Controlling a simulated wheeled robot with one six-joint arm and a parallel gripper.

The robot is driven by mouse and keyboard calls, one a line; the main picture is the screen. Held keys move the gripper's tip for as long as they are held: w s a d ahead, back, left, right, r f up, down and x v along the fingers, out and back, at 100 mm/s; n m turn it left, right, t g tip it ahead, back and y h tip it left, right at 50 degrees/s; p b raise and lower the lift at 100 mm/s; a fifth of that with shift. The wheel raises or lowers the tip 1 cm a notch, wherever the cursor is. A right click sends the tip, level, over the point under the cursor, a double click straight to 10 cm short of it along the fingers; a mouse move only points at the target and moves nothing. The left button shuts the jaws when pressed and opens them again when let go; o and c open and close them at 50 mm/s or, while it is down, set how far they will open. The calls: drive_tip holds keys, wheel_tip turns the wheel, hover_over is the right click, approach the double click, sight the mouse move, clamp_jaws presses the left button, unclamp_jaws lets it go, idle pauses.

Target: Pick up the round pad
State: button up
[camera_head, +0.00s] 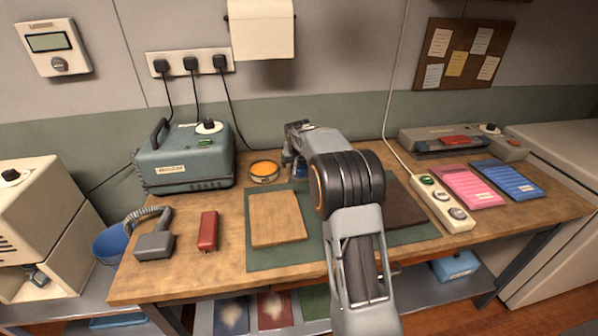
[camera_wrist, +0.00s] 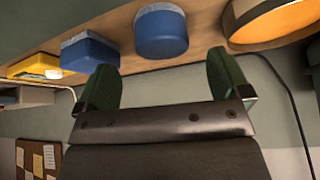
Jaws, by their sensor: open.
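A blue round pad with a grey layer on one face (camera_wrist: 160,32) sits on the wooden table in the wrist view. It lies beyond my open fingertips (camera_wrist: 165,78), roughly between them, and neither finger touches it. Nothing is between the fingers. In the head view my gripper (camera_head: 293,155) is low over the back of the table, mostly hidden by my arm. A bit of blue (camera_head: 299,171) shows beside it; I cannot tell which pad it is.
A blue block-shaped pad (camera_wrist: 90,54) and a yellow one (camera_wrist: 38,64) stand in a row with the round pad. An orange-topped round dish (camera_head: 264,170) is left of my gripper. A teal machine (camera_head: 185,160) stands further left. A wooden board (camera_head: 277,218) lies in front.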

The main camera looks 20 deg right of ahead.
sight(299, 166)
drive_tip(key=shift+x, duration=2.65)
drive_tip(key=shift+w+r, duration=0.1)
drive_tip(key=c, duration=1)
